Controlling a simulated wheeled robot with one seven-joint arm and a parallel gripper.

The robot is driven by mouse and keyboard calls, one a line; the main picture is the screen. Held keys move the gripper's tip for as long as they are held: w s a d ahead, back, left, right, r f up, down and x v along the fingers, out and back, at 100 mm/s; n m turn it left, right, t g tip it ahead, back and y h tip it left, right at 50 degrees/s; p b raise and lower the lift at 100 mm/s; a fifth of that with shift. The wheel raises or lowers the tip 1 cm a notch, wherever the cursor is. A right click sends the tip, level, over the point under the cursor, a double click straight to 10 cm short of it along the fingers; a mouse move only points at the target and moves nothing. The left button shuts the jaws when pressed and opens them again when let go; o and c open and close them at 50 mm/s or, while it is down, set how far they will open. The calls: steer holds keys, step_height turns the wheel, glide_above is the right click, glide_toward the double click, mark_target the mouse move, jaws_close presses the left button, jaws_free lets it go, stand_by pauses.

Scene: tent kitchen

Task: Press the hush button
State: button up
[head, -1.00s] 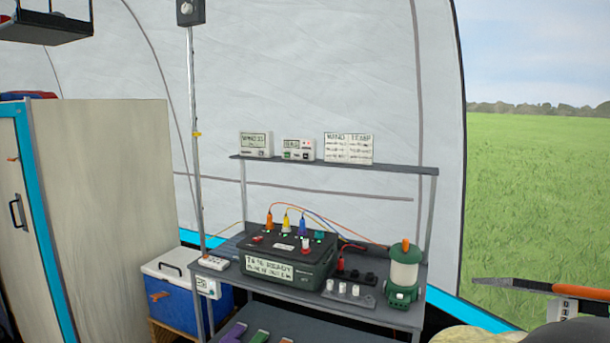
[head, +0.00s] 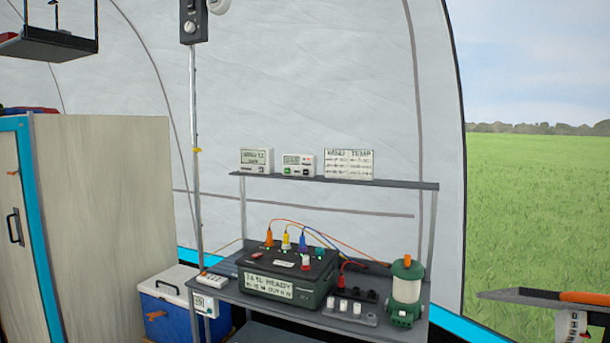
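No button with a readable hush label shows. A dark box with a pale round knob or button (head: 190,27) is mounted at the top of the pole, cut by the upper edge. A white round device (head: 217,5) beside it is only partly in view. I cannot tell which of these carries the hush button. My gripper is not in view.
A grey bench (head: 227,291) holds a dark power box (head: 288,277) with coloured cables and a green lantern (head: 405,291). A blue cooler (head: 172,305) and a wooden cabinet (head: 105,220) stand left. A dark ledge (head: 530,298) with an orange item juts in at right.

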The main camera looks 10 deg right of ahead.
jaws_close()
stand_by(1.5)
